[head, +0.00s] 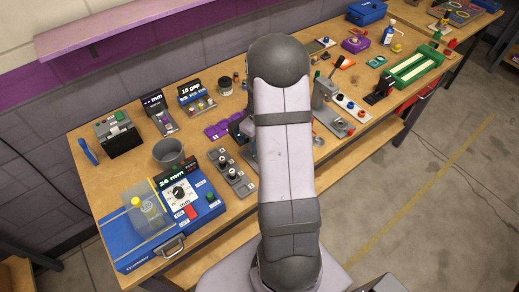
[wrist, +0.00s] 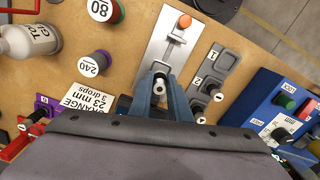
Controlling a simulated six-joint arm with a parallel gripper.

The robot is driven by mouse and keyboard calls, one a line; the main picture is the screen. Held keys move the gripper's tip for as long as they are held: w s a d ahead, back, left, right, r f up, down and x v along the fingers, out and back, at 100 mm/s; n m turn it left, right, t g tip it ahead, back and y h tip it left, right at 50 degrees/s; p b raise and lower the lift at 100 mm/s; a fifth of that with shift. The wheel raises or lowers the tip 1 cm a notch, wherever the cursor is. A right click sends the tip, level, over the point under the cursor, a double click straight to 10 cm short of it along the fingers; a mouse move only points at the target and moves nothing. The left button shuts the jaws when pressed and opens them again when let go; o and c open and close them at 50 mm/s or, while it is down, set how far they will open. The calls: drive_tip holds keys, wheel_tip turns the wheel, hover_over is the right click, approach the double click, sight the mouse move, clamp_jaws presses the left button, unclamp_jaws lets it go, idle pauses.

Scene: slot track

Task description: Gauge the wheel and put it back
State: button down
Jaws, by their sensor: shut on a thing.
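In the wrist view my gripper (wrist: 160,78) is shut on a small grey piece with a pale round end (wrist: 158,87), taken as the wheel; the fingers hide most of it. The fingertips are over the near end of a metal plate (wrist: 168,45) with an orange knob (wrist: 184,20); I cannot tell whether the wheel touches it. A grey numbered tray (wrist: 212,82) with black-and-grey pieces lies right of the fingers. That tray also shows in the head view (head: 232,174). My arm hides the gripper there.
A blue device (head: 196,207) reading 26 mm stands at the front left, with a grey cup (head: 168,152) behind it. In the wrist view, a white bottle (wrist: 28,40), a jar marked 240 (wrist: 94,63) and a 23 mm card (wrist: 88,102) lie left of my gripper.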

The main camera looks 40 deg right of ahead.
drive_tip(key=shift+f+p, duration=0.3)
drive_tip(key=shift+f, duration=1.15)
drive_tip(key=shift+f, duration=0.15)
drive_tip(key=c, duration=1.7)
unclamp_jaws()
drive_tip(key=shift+o, duration=0.2)
wheel_tip(320, 180, up, 12)
drive_tip(key=b, duration=0.3)
drive_tip(key=shift+f, duration=0.15)
drive_tip(key=shift+r, duration=0.35)
drive_tip(key=s+a+f+m, duration=0.1)
drive_tip(key=s+a, duration=0.6)
drive_tip(key=a, duration=0.3)
drive_tip(key=s+a+f+m, duration=0.2)
drive_tip(key=s+a, duration=0.5)
drive_tip(key=a, duration=0.4)
drive_tip(key=shift+f, duration=0.2)
